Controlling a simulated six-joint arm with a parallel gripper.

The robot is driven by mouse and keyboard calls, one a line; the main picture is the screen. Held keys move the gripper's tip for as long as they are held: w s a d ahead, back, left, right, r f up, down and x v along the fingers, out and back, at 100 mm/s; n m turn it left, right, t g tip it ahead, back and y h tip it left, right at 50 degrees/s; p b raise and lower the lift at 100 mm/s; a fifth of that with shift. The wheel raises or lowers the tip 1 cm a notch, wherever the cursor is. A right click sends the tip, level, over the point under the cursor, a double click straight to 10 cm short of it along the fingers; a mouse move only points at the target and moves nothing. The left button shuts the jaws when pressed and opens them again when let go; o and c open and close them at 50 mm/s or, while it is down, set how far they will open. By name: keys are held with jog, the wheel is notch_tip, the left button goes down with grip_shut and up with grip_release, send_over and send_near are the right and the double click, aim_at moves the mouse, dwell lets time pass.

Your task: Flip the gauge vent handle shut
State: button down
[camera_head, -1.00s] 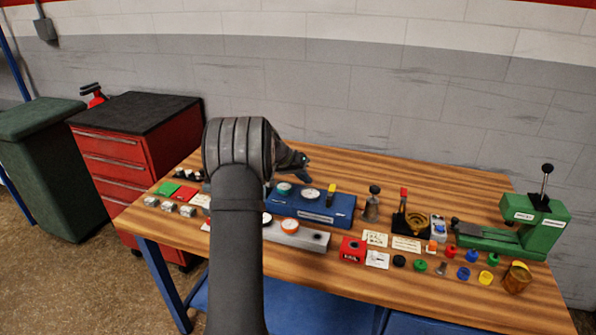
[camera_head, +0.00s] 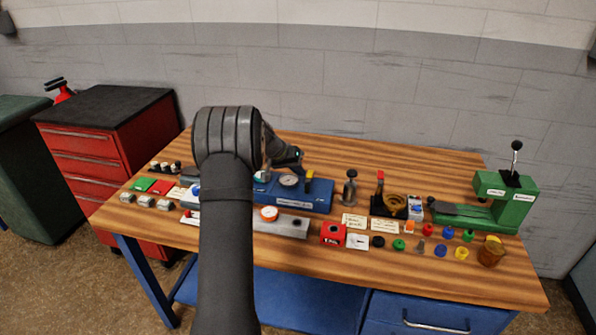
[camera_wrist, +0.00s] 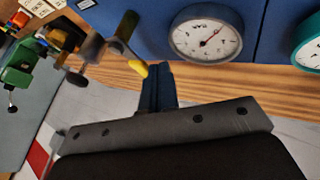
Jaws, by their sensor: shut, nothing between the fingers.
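The gauge vent handle (camera_head: 309,176) is a small yellow lever standing up at the right end of the blue gauge box (camera_head: 318,199). Its yellow tip (camera_wrist: 138,68) also shows in the wrist view, close beside my fingers. My gripper (camera_head: 299,160) is shut and empty, just behind and left of the handle in the head view. In the wrist view my gripper (camera_wrist: 158,72) points at the box edge. I cannot tell whether it touches the handle.
A grey metal valve (camera_head: 350,188) stands right of the box. An orange-ringed gauge block (camera_head: 283,224) and a red block (camera_head: 333,233) lie in front. A green press (camera_head: 505,200) stands at the far right. The wooden table (camera_head: 420,163) is clear behind the box.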

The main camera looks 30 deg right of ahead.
aim_at(310, 173)
jog(key=shift+d+m+g, duration=0.3)
jog(key=shift+m+g, duration=0.1)
jog(key=shift+m, duration=0.3)
jog(key=shift+d+m+g, duration=0.35)
jog(key=shift+m+g, duration=0.05)
jog(key=shift+m, duration=0.3)
jog(key=m+g, duration=0.1)
jog(key=d+m+g+y, duration=0.1)
jog(key=m, duration=0.1)
jog(key=shift+s+d+f+y, duration=0.1)
jog(key=shift+s+d+y, duration=0.15)
jog(key=shift+s+y, duration=0.1)
jog(key=shift+s+d, duration=0.45)
jog(key=shift+s+d+m+g+y, duration=0.15)
jog(key=shift+m+g, duration=0.05)
jog(key=shift+m, duration=0.3)
jog(key=shift+s+d+m+g+y, duration=0.1)
jog(key=shift+d+m+g, duration=0.1)
jog(key=shift+m, duration=0.3)
jog(key=shift+s+d, duration=0.3)
jog(key=shift+s, duration=0.65)
jog(key=shift+s+d+m+g+y, duration=0.1)
jog(key=shift+s+m+g+y, duration=0.25)
jog(key=shift+m, duration=0.35)
jog(key=shift+s, duration=0.35)
